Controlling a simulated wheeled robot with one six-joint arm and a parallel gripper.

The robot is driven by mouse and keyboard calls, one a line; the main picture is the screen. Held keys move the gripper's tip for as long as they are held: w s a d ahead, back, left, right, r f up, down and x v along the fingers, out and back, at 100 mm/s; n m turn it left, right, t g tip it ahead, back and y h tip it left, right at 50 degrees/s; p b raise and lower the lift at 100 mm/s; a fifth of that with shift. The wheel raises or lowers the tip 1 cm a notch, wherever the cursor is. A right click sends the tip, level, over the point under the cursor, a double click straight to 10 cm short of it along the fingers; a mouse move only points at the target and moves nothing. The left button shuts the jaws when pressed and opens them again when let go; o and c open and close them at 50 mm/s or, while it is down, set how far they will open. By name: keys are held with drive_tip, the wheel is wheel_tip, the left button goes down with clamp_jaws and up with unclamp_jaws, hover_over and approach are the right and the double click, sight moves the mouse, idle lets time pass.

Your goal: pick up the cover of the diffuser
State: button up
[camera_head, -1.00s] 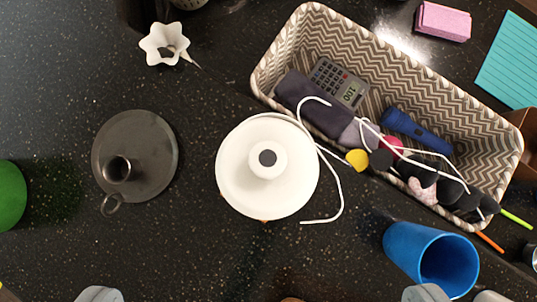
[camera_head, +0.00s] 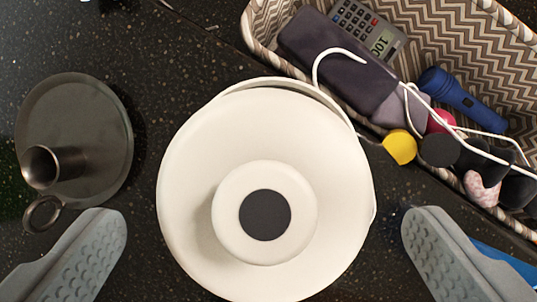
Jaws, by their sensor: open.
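The diffuser's cover (camera_head: 190,190) is a round white disc with a raised round knob bearing a dark grey centre. It fills the middle of the view, seen from above. A white rim or cord curves along its upper edge. The diffuser's body below is hidden by the cover. My gripper (camera_head: 262,235) is open, with one grey ridged finger on each side of the cover. Both fingers are apart from the cover in the picture, and nothing is between them but the cover's lower half. I cannot tell the height of the fingers above the cover.
A dark metal candle holder (camera_head: 95,115) lies left, near the left finger. A zigzag-patterned basket (camera_head: 480,45) at upper right holds a calculator (camera_head: 368,28), a blue flashlight (camera_head: 462,97), a dark pouch and white wires. A blue cup (camera_head: 500,258) is partly hidden behind the right finger.

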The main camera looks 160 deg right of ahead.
sight(266, 242)
drive_tip(key=shift+x, duration=1.4)
drive_tip(key=c, duration=0.9)
drive_tip(key=shift+c, duration=0.2)
drive_tip(key=shift+r, duration=0.1)
wheel_tip(266, 242, up, 9)
drive_tip(key=shift+w+r, duration=0.1)
drive_tip(key=shift+w+f+m+t, duration=0.2)
drive_tip(key=shift+f+m+t, duration=0.2)
drive_tip(key=shift+f+t, duration=0.8)
drive_tip(key=shift+f, duration=3.25)
